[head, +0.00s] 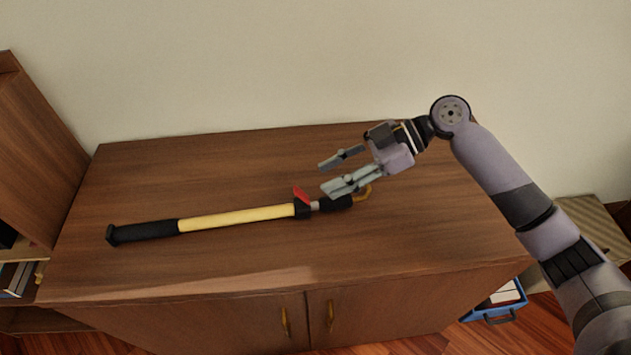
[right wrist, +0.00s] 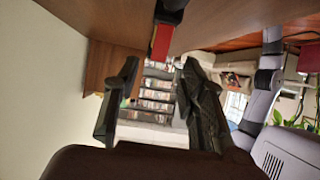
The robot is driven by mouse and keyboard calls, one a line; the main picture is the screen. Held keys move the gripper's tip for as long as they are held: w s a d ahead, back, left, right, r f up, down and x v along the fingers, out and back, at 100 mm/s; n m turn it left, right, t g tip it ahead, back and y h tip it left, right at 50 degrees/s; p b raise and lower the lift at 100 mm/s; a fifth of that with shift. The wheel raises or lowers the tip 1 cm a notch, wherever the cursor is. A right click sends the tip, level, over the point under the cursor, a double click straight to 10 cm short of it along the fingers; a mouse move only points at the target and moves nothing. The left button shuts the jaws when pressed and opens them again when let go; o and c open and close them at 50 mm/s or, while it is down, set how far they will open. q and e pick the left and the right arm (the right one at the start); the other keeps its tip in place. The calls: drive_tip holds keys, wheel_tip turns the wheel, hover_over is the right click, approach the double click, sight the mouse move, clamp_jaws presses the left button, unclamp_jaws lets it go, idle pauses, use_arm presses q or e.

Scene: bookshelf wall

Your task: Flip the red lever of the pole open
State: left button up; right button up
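The pole (head: 237,217) lies across the cabinet top, with a black grip (head: 145,230) at its left end and a yellow shaft. The red lever (head: 301,195) stands up from the black clamp near the pole's right part, leaning left. It also shows in the right wrist view as a red bar (right wrist: 161,42), below the black clamp (right wrist: 171,11). My right gripper (head: 327,178) is open and empty, just right of the lever. In the right wrist view, its fingertips (right wrist: 160,66) are apart, with the lever lined up between them, seemingly not touched. My left gripper is out of view.
The wooden cabinet top (head: 190,165) is otherwise clear. A wall stands behind, a bookshelf (head: 35,150) at the left, and a blue crate (head: 497,303) on the floor at the right.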

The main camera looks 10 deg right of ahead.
drive_tip(key=v, duration=0.6)
drive_tip(key=shift+d+r, duration=0.15)
drive_tip(key=shift+d, duration=0.1)
